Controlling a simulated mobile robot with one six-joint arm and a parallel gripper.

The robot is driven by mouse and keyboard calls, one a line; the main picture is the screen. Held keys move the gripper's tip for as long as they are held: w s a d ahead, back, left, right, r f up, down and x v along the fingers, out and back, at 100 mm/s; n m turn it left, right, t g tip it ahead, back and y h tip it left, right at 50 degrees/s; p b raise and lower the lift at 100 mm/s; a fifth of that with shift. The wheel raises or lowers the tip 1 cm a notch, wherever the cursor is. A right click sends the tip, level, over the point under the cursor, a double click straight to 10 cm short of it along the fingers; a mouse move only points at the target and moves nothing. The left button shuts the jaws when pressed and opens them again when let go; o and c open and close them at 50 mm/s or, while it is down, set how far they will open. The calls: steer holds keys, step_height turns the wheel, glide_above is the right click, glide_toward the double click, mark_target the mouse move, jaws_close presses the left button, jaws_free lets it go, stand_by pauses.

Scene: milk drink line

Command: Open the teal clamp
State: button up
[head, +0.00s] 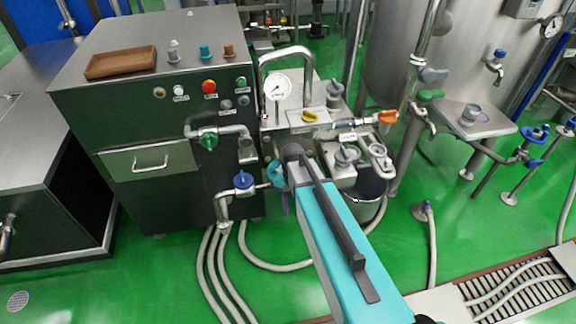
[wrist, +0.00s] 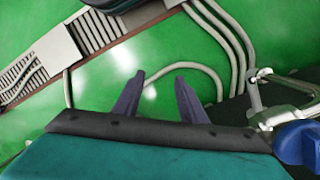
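My gripper (head: 286,203) is just below and beside this part; touching or apart is unclear. In the wrist view my gripper (wrist: 160,80) has its two dark purple fingers spread with nothing between them but green floor and a hose behind. I do not make out the clamp in the wrist view.
A blue-handled valve (head: 243,180) is close on the left; a blue knob (wrist: 300,143) shows at the wrist view's right edge. A pressure gauge (head: 277,86), a yellow handle (head: 310,116) and a steel bucket (head: 368,190) crowd the area. Hoses (head: 212,262) run over the floor.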

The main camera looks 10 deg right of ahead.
steer(key=w+r+m+t+p, duration=0.1)
steer(key=w+r, duration=0.4)
steer(key=r, duration=0.7)
steer(key=w+r+m+t+p, duration=0.1)
steer(key=w+r+m+p, duration=0.2)
steer(key=w+r, duration=0.3)
step_height(320, 180, up, 6)
steer(key=shift+w+f, duration=0.1)
steer(key=shift+w, duration=0.15)
steer(key=shift+f, duration=0.1)
steer(key=shift+f+p, duration=1.6)
steer(key=shift+f, duration=5.2)
jaws_close()
